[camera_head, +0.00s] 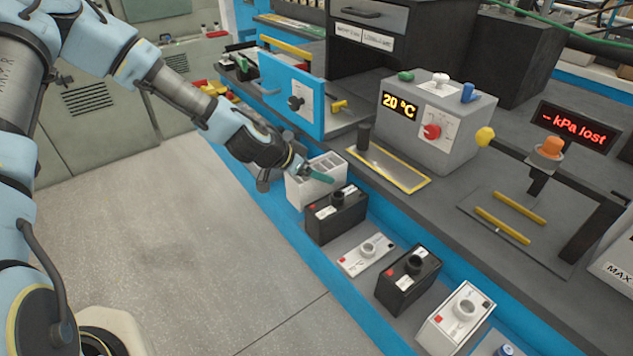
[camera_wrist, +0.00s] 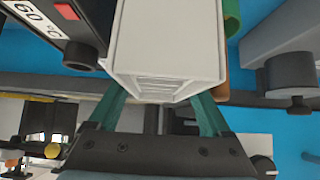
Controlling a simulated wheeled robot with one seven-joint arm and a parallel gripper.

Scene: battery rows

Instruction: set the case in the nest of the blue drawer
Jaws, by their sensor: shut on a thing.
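A white open-topped case (camera_head: 314,186) with inner dividers is at the far end of the row of batteries. My gripper (camera_head: 313,172) is shut on it from above, with teal fingers on two sides of its wall. In the wrist view the case (camera_wrist: 165,40) fills the space between the fingers (camera_wrist: 160,110). I cannot tell whether its base touches the shelf. The blue drawer (camera_head: 285,92) is beyond the case to the upper left, its blue front bearing a black knob. I cannot make out its nest.
A black battery (camera_head: 337,214) stands close beside the case, with several more batteries nearer along the blue-edged shelf. A grey box reading 20 °C (camera_head: 437,115) and a yellow-edged plate (camera_head: 388,168) are on the bench. The floor (camera_head: 190,250) at left is clear.

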